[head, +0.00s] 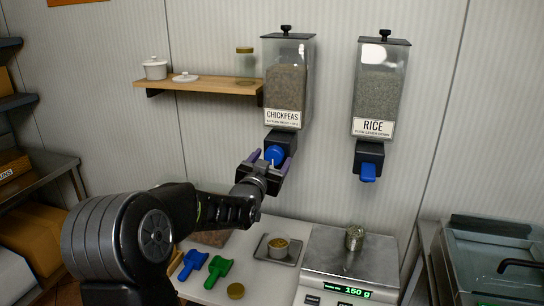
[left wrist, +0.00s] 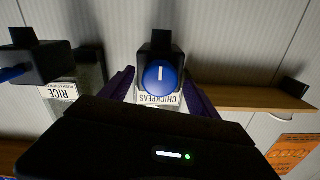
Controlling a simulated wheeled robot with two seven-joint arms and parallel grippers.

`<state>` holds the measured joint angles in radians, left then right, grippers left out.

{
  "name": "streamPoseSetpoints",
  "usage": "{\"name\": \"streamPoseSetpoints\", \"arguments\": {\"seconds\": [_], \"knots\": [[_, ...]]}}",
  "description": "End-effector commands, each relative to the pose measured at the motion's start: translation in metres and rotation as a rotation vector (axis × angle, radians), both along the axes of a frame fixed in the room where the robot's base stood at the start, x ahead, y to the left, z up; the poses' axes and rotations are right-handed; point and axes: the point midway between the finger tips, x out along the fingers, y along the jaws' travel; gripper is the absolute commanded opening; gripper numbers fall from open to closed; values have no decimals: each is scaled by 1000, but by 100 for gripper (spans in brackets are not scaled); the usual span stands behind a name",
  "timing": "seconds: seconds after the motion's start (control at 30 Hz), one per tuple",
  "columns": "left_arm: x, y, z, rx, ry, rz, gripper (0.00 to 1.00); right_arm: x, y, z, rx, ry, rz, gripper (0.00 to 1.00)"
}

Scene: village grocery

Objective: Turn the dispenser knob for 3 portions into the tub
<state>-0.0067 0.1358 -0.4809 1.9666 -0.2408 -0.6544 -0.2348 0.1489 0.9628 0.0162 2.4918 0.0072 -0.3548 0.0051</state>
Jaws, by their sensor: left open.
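The chickpeas dispenser (head: 285,75) hangs on the wall, with a round blue knob (head: 275,154) on its black outlet. My left gripper (head: 269,163) is open just in front of this knob. In the left wrist view the knob (left wrist: 161,77) sits between the two purple fingers, with a gap on each side; its white mark lies in line with the fingers. A small tub (head: 278,249) with yellowish contents stands on a little tray on the counter below. My right gripper is not in view.
The rice dispenser (head: 380,85) with a blue lever (head: 368,172) hangs to the right. A scale (head: 350,264) reading 150 g bears a metal-looking container (head: 354,238). Blue (head: 192,262) and green (head: 217,270) scoops and a lid (head: 236,291) lie on the counter. A wooden shelf (head: 200,86) is at left.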

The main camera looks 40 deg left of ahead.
Motion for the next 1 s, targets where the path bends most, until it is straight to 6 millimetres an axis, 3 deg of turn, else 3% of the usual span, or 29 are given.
{"name": "streamPoseSetpoints", "arguments": {"seconds": [0.37, 1.0], "knots": [[6, 2, -1, 0, 0, 0, 69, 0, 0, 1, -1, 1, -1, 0], [6, 2, 0, 0, 0, 0, 17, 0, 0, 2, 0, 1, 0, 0]]}}
